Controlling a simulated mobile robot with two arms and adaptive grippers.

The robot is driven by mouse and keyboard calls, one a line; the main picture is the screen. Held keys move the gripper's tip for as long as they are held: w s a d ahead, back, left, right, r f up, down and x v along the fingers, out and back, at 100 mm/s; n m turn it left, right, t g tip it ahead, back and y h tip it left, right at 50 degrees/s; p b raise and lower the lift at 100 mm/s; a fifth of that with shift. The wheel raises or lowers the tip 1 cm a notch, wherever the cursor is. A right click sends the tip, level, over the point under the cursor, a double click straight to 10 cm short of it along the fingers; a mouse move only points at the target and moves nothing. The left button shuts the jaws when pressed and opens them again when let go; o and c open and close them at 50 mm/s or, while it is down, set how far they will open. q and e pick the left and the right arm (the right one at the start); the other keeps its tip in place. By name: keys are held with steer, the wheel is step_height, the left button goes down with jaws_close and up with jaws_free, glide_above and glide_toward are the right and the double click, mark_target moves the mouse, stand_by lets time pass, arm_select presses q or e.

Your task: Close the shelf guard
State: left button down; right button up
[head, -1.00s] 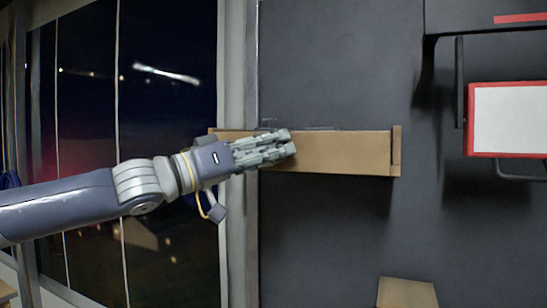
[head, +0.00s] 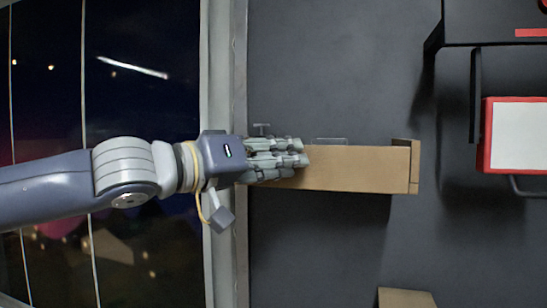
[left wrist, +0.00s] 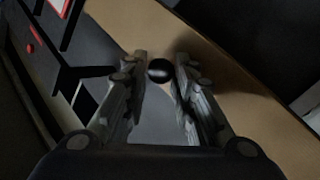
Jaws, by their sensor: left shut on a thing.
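The shelf guard (head: 360,169) is a long tan wooden board across the front of a small shelf on the dark wall in the head view. Its right end is beside the shelf's end piece (head: 415,165); I cannot tell whether they touch. My left gripper (head: 303,158) is at the board's left part and hides it there. In the left wrist view its fingers (left wrist: 160,88) are closed around a round black knob (left wrist: 159,70) against the tan board (left wrist: 235,65). My right gripper is not in view.
A red-framed white panel (head: 515,135) hangs on the wall at the right. A dark bracketed fixture (head: 490,22) is above it. A tan wooden piece (head: 405,298) shows at the bottom. A dark window (head: 150,120) and its grey frame fill the left.

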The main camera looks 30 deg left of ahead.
arm_select(q)
steer(key=shift+s+a+r, duration=0.15)
steer(key=shift+r, duration=0.85)
steer(key=c, duration=1.4)
jaws_free()
steer(key=shift+o, duration=0.2)
steer(key=shift+f, duration=0.3)
steer(key=shift+f, duration=0.1)
steer(key=v, duration=1.1)
steer(key=shift+s, duration=0.35)
